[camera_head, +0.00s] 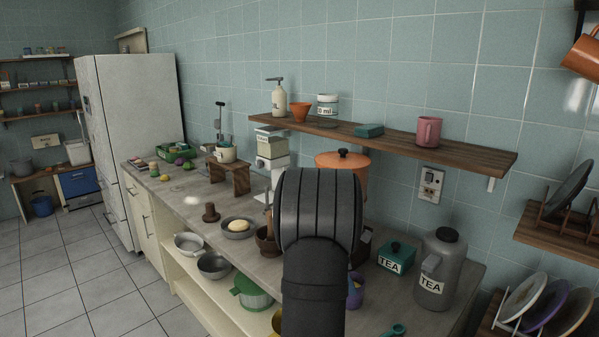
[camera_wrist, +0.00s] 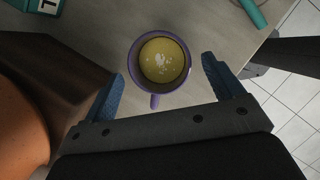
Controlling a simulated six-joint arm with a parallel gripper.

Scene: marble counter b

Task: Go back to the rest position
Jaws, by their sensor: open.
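In the wrist view my gripper (camera_wrist: 163,66) is open, with its two blue fingers spread apart. A purple mug (camera_wrist: 134,62) with yellowish contents and pale specks shows in the space between the fingers. There is a clear gap between each finger and the mug, and its handle points toward the gripper. In the head view the mug (camera_head: 355,292) stands on the counter (camera_head: 380,313), partly hidden by my dark arm. My gripper's fingers cannot be seen in the head view.
A teal TEA box (camera_head: 396,257) and a grey TEA canister (camera_head: 438,270) stand right of my arm. An orange pot (camera_head: 343,160) is behind it. A wooden shelf (camera_head: 460,150) overhangs the counter. A teal utensil (camera_head: 392,331) lies near the front.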

